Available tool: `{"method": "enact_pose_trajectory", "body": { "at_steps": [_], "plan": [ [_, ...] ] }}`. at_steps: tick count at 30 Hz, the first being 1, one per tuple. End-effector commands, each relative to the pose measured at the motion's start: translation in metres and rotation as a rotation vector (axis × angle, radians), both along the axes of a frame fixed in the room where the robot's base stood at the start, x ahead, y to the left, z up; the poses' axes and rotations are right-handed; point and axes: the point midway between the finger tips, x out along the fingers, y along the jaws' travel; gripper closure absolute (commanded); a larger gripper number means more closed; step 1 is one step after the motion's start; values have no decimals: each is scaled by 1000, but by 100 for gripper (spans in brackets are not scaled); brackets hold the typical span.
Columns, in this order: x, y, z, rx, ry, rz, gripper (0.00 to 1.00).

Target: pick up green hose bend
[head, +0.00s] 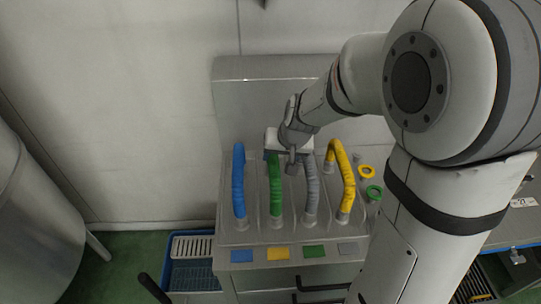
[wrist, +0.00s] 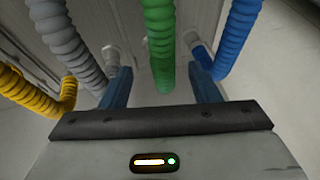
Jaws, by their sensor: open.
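The green hose bend (head: 275,188) stands on the grey bench between the blue hose bend (head: 238,182) and the grey hose bend (head: 311,188). My gripper (head: 288,163) is over the far part of the row, by the upper end of the green and grey hoses. In the wrist view my gripper (wrist: 160,80) is open, with one blue finger on either side of the green hose bend (wrist: 161,42). Gaps show between the hose and both fingers. The hose's far end is partly hidden by my gripper in the head view.
The yellow hose bend (head: 344,180) stands at the right of the row. Coloured patches, including a green patch (head: 314,251), line the bench front. A blue crate (head: 180,275) stands at lower left.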

Motion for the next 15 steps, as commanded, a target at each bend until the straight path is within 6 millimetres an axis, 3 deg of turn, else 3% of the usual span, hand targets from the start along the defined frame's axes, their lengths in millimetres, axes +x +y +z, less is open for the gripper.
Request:
{"method": "enact_pose_trajectory", "body": {
  "at_steps": [15],
  "plan": [
    [18, 14, -48, 2, 1, -2, 44]
  ]
}}
